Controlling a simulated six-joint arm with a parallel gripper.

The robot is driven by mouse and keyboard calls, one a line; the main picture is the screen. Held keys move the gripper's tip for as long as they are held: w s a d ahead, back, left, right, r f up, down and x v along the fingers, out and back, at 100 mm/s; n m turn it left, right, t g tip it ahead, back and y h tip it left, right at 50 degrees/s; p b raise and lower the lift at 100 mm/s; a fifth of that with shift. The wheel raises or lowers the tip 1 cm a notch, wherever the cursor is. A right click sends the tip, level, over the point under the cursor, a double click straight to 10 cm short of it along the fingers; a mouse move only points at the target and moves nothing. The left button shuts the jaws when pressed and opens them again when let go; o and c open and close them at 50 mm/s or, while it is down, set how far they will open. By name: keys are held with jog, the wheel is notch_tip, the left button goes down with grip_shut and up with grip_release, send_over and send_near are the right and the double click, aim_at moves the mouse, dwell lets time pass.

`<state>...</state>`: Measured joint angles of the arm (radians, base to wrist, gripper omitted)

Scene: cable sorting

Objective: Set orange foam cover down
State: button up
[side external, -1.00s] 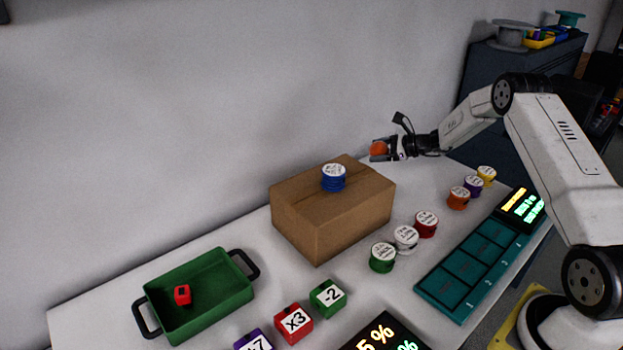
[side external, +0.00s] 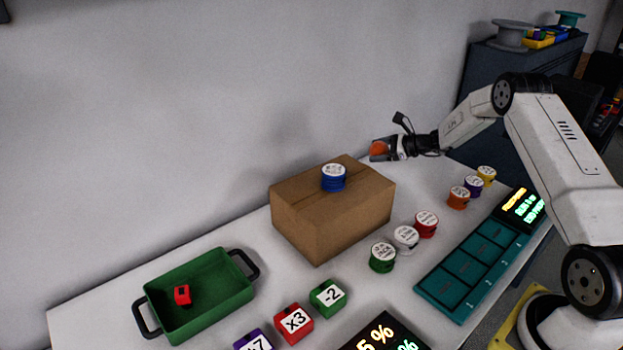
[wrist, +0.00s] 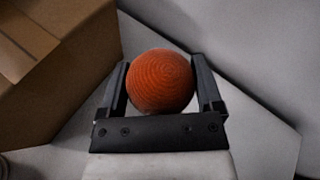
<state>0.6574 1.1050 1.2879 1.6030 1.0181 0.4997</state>
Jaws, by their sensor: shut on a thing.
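The orange foam cover (wrist: 160,82) looks round and ridged, and sits between the two fingers of my gripper (wrist: 162,85) in the wrist view. My gripper is shut on it. In the side view the orange foam cover (side external: 379,148) is small and dark orange at the end of my gripper (side external: 383,149). It is held in the air, to the right of the cardboard box and near the wall. The far side of the cover is hidden.
A cardboard box (side external: 345,220) carries a blue spool (side external: 334,178). Several coloured spools stand beside a teal tray (side external: 468,272). A green bin (side external: 205,325) holds a small red cube (side external: 182,295). Numbered cubes stand at the front.

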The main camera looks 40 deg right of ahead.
jog(key=shift+a+r, duration=0.5)
jog(key=shift+r, duration=0.2)
jog(key=s+a+r+m+h, duration=0.1)
jog(key=s+a+r, duration=0.5)
jog(key=a, duration=0.3)
jog(key=s+a+r+m+t+h, duration=0.1)
jog(key=s+a+r, duration=0.5)
jog(key=a+r, duration=0.2)
jog(key=shift+s+a+r, duration=0.3)
jog(key=shift+s+a, duration=0.1)
